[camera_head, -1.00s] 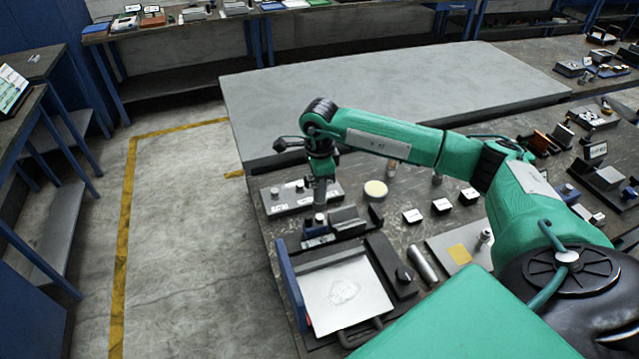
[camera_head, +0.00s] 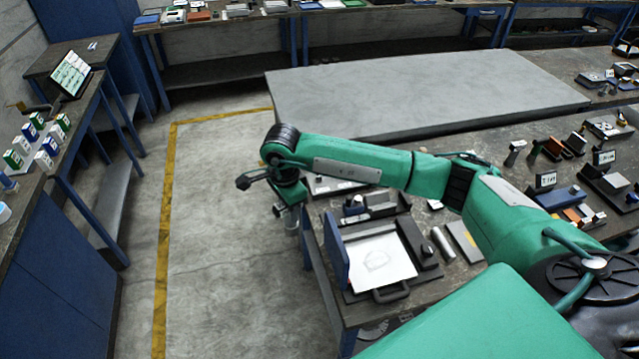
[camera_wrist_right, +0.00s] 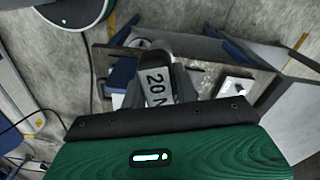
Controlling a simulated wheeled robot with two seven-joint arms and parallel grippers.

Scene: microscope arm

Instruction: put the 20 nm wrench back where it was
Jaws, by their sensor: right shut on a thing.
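My right gripper (camera_head: 291,222) hangs beyond the left edge of the dark workbench, over the floor side, with its fingers small and partly hidden under the wrist. In the right wrist view the gripper (camera_wrist_right: 157,92) is shut on the 20 Nm wrench (camera_wrist_right: 155,86), whose white label reads "20 N" before it is cut off. The rest of the wrench is hidden by the gripper, and I cannot make it out in the head view. My left gripper is not in view.
A tray with a white sheet (camera_head: 378,262) sits at the workbench's near left corner. Several blue and green labelled blocks (camera_head: 30,132) stand on the left bench, with a tilted screen (camera_head: 71,74) behind. Open floor (camera_head: 215,250) with a yellow line lies between the benches.

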